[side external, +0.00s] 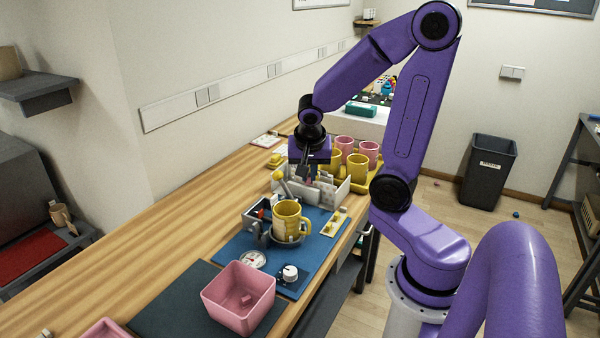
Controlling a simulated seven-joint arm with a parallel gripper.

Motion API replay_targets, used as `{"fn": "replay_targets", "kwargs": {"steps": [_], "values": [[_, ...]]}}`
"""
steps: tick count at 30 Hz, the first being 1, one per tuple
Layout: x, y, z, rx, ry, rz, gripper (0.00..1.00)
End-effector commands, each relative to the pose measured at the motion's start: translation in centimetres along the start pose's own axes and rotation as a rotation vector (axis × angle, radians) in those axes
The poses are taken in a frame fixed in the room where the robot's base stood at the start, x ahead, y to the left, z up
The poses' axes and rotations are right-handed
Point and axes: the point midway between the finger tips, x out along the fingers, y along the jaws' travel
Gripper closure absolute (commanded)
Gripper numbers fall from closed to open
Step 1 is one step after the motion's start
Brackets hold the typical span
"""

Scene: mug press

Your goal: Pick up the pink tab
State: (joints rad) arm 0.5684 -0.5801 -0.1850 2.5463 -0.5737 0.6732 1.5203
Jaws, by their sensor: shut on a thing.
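My gripper (304,176) points down into the white divided rack (338,193) at the back of the blue mat. It is shut on a small pink piece, which I take for the pink tab (312,171). The fingers and the rack walls hide most of the tab. I cannot tell whether it is clear of the rack floor. Another small pink piece (246,300) lies inside the pink square bin (238,295) at the front.
A yellow mug (287,217) stands in the press on the blue mat (231,247), with a lever beside it. A dial (253,260) and a knob (289,273) are in front. Several pink and yellow mugs stand behind the gripper. The wooden table is clear at left.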

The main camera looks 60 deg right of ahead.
Motion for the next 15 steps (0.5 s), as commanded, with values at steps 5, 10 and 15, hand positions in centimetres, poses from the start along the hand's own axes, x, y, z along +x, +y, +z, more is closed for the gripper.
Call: {"fn": "replay_targets", "kwargs": {"steps": [5,10,15], "values": [[-0.8,0.6,0.5,-0.001,0.001,-0.002,1.00],[-1.4,1.2,1.1,-0.001,0.001,-0.003,1.00],[-2.2,1.9,1.7,-0.002,0.001,-0.003,1.00]]}}
